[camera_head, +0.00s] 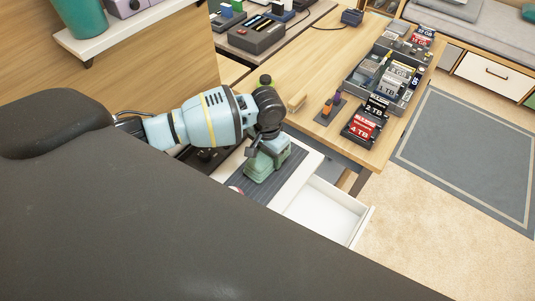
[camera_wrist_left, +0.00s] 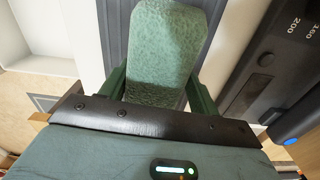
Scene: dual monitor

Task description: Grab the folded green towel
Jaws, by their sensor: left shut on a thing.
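The folded green towel (camera_wrist_left: 165,45) fills the upper middle of the left wrist view, a pale green block with a textured surface. In the head view the towel (camera_head: 264,168) lies on a grey mat below my left gripper (camera_head: 267,150). In the left wrist view my left gripper (camera_wrist_left: 158,92) has a green finger on each side of the towel and is shut on it. The towel's near end is hidden by the gripper's dark edge. My right gripper is in neither view.
The grey ribbed mat (camera_head: 250,188) lies on a white surface beside an open white drawer (camera_head: 328,210). A wooden desk (camera_head: 320,65) behind holds labelled black boxes (camera_head: 364,127) and a grey tray of items. A dark device with numbers (camera_wrist_left: 275,60) stands close on the right in the wrist view.

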